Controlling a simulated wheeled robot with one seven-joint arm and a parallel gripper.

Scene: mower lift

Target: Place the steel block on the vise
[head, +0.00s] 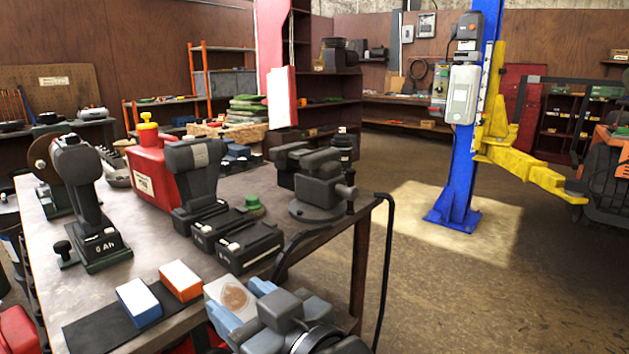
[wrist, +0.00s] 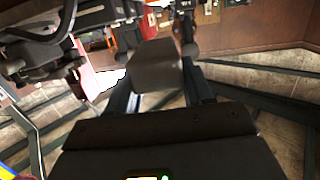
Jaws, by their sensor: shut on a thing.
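The steel block (wrist: 158,75) shows in the wrist view as a plain grey-brown block between the two fingers. My gripper (head: 241,301), with light blue fingers, is shut on it low in the head view. A pale square with a brown round patch shows at the fingers there; I cannot tell whether it is a face of the block. The dark grey vise (head: 318,178) stands on the right end of the workbench (head: 250,186), its round base on the bench top. My gripper is nearer the camera than the vise, apart from it.
Black battery packs (head: 250,246) lie left of the vise, a green-topped item (head: 254,206) beside them. A black cable (head: 388,270) hangs over the bench's right edge. Blue (head: 139,302) and orange (head: 180,280) boxes lie at the front. Floor right of the bench is open before the blue lift post (head: 468,150).

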